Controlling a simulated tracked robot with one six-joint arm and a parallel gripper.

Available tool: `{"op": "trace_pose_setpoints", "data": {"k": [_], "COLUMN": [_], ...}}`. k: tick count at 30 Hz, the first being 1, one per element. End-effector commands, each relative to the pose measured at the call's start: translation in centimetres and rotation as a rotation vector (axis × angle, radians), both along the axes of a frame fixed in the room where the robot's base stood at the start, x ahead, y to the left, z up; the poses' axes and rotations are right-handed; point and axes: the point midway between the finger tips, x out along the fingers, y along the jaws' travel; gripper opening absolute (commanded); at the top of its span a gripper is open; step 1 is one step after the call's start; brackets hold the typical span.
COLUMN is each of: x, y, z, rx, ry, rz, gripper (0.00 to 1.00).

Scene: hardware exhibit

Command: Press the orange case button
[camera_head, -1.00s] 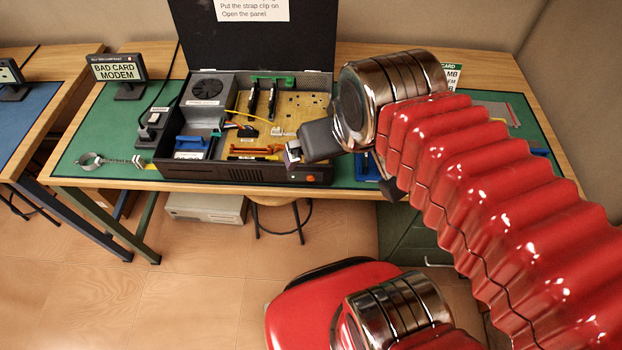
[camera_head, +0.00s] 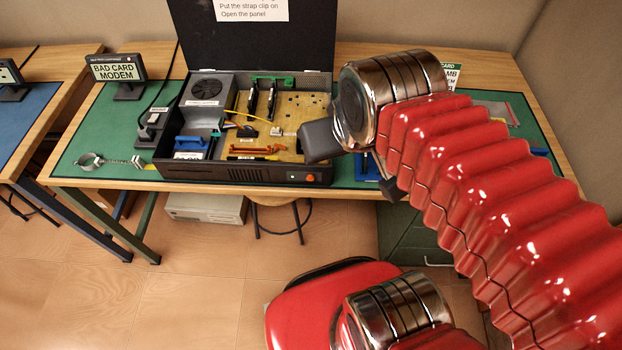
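The orange case button (camera_head: 310,179) is a small round knob on the low front face of the black computer case (camera_head: 240,172), near its right end. The case stands open on the green bench mat, with its dark lid raised behind. My gripper (camera_head: 305,150) comes in from the right and shows as a dark grey block above the button in the picture, apart from it. Its fingers cannot be made out, so I cannot tell if they are open or shut. Nothing shows held in it. The button is in plain view.
Inside the case are a fan unit (camera_head: 207,90), a yellow board (camera_head: 300,112) and several coloured parts. A strap with a metal clip (camera_head: 92,160) lies at left on the mat. The space before the button looks clear.

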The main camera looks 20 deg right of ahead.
Motion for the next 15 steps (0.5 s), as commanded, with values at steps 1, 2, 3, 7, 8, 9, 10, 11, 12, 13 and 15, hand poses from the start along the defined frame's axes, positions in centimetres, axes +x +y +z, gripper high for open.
{"op": "trace_pose_setpoints", "data": {"k": [1, 2, 3, 7, 8, 9, 10, 11, 12, 13, 15], "x": [0.00, 0.00, 0.00, 0.00, 0.00, 0.00, 0.00, 0.00, 0.00, 0.00, 0.00], "y": [0.00, 0.00, 0.00, 0.00, 0.00, 0.00, 0.00, 0.00, 0.00, 0.00, 0.00], "z": [0.00, 0.00, 0.00, 0.00, 0.00, 0.00, 0.00, 0.00, 0.00, 0.00, 0.00], "rx": [0.000, 0.000, 0.000, 0.000, 0.000, 0.000, 0.000, 0.000, 0.000, 0.000, 0.000], "ry": [0.000, 0.000, 0.000, 0.000, 0.000, 0.000, 0.000, 0.000, 0.000, 0.000, 0.000], "rz": [0.000, 0.000, 0.000, 0.000, 0.000, 0.000, 0.000, 0.000, 0.000, 0.000, 0.000], "gripper": [0.26, 0.24, 0.21, 0.12, 0.10, 0.07, 0.05, 0.03, 0.00, 0.00, 0.00]}}
